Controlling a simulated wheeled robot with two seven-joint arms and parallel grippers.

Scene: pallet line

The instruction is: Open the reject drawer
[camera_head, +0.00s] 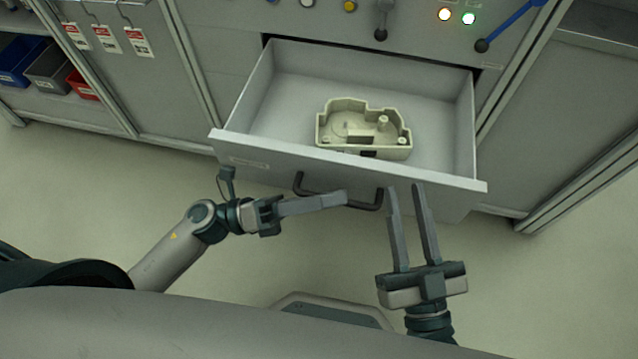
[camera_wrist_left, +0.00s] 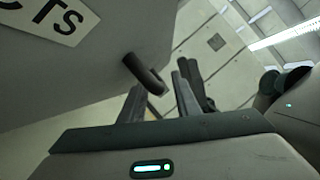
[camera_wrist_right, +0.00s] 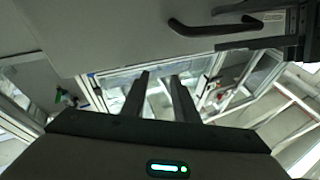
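The reject drawer (camera_head: 245,150) stands pulled out of the cabinet, its inside showing in the head view. A beige moulded housing (camera_head: 350,138) lies inside it. The dark bar handle (camera_head: 312,192) is on its front; it also shows in the left wrist view (camera_wrist_left: 143,72) and right wrist view (camera_wrist_right: 195,29). My left gripper (camera_head: 343,199) is at the handle with its fingers apart, the bar close to the fingertips; whether it touches is unclear. My right gripper (camera_head: 405,188) is open and empty, just right of the handle, below the drawer front.
Blue, grey and red bins (camera_head: 50,72) sit on a shelf at the far left. Red-and-white tags (camera_head: 107,39) hang on the cabinet. A panel with lit buttons (camera_head: 445,15) and a blue lever (camera_head: 510,26) is above the drawer. The floor on both sides is clear.

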